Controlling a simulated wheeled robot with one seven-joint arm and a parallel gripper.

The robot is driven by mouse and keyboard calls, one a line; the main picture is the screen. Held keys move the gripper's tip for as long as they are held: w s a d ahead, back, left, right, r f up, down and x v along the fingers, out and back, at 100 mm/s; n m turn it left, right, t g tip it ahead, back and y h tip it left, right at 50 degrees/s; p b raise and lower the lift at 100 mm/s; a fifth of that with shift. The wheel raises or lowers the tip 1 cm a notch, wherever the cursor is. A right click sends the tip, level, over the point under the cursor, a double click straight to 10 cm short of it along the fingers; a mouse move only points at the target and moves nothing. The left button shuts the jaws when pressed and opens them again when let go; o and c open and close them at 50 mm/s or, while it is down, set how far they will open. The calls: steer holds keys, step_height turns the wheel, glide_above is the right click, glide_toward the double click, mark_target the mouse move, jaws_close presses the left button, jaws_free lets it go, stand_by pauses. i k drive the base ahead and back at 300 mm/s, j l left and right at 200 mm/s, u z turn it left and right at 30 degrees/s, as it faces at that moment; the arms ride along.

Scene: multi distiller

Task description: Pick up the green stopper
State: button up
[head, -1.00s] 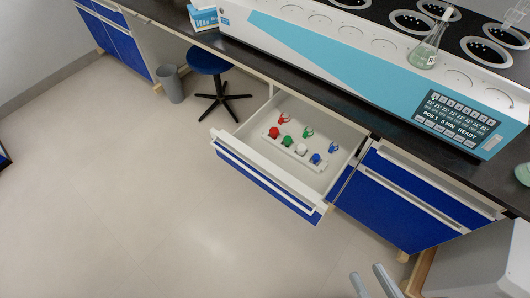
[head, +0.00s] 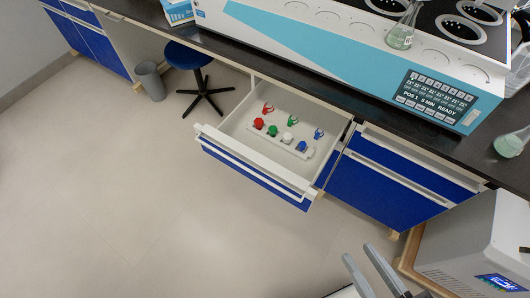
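The green stopper (head: 272,131) sits in a white rack (head: 303,153) inside the open drawer (head: 236,129). A red stopper is on its left and a white and a blue stopper are on its right. A green clip-like piece (head: 292,120) lies behind it, between a red and a blue one. My gripper (head: 362,266) shows at the bottom edge, right of centre, well apart from the drawer. Its two grey fingers are spread with nothing seen between them. The rest of it is out of frame.
A dark bench with a white and teal multi distiller (head: 330,55) runs above the drawer. Flasks (head: 400,37) (head: 512,143) stand on and beside it. A grey device (head: 480,250) is at lower right. A stool (head: 188,55) and bin (head: 150,80) stand left. Floor is clear in front.

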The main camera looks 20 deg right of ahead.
mark_target(273, 130)
steer(key=z, duration=1.6)
steer(key=u, duration=1.5)
steer(key=i+j+u, duration=0.2)
steer(key=i, duration=0.25)
steer(key=i+j+u, duration=0.15)
steer(key=i, duration=0.3)
steer(key=i+j+u, duration=0.2)
steer(key=i, duration=0.25)
